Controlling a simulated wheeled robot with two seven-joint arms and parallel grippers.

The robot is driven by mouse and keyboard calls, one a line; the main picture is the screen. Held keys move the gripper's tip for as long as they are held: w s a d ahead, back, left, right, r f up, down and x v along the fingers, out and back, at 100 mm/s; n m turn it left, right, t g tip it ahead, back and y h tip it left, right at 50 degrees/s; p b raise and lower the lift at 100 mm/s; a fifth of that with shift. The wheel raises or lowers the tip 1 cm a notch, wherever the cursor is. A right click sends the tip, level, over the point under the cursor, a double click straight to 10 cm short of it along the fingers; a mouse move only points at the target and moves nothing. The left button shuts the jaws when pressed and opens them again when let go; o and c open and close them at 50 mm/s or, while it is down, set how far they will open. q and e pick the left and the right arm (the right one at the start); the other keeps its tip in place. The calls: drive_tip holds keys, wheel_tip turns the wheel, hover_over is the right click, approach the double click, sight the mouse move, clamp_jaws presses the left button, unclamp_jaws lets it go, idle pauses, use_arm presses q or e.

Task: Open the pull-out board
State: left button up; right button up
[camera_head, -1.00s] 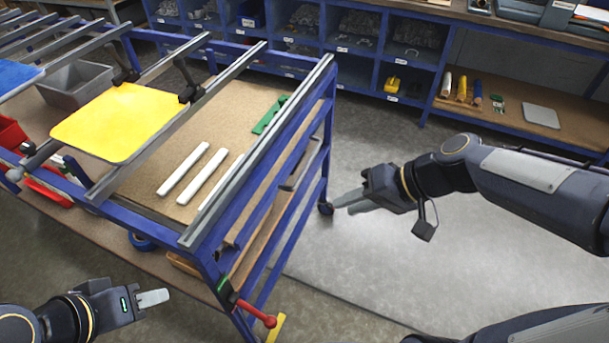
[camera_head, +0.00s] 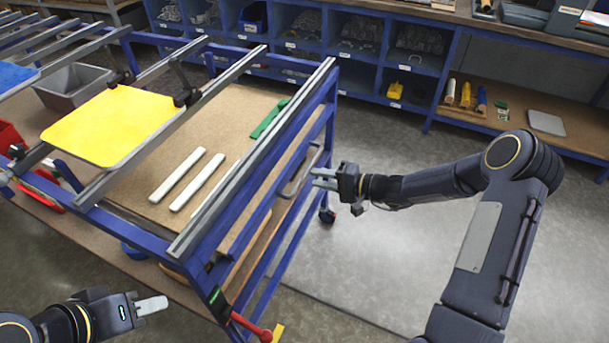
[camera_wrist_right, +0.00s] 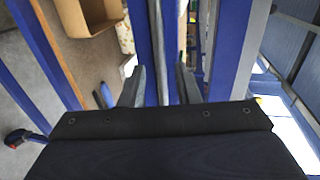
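The blue-framed cart (camera_head: 211,262) has a brown board (camera_head: 232,110) under its top rails. A grey bow-shaped handle (camera_head: 300,174) shows on the cart's right side. My right gripper (camera_head: 318,178) is just right of the handle, pointing left at it. In the right wrist view its two fingers (camera_wrist_right: 161,88) are apart, with a blue frame bar (camera_wrist_right: 148,45) and a thin grey bar (camera_wrist_right: 181,45) ahead between them. I cannot tell whether the fingers touch the handle. My left gripper (camera_head: 150,306) is at the lower left, away from the cart's side; its finger gap is not visible.
A yellow sign (camera_head: 112,125) lies across the rails, and white bars (camera_head: 196,181) lie on the board. A red-ended lever (camera_head: 262,334) sticks out at the cart's front corner. Blue shelves (camera_head: 375,65) stand behind. The floor (camera_head: 400,240) right of the cart is clear.

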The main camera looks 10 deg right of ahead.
sight(304, 174)
drive_tip(key=x, duration=0.5)
drive_tip(key=shift+p, duration=0.3)
clamp_jaws()
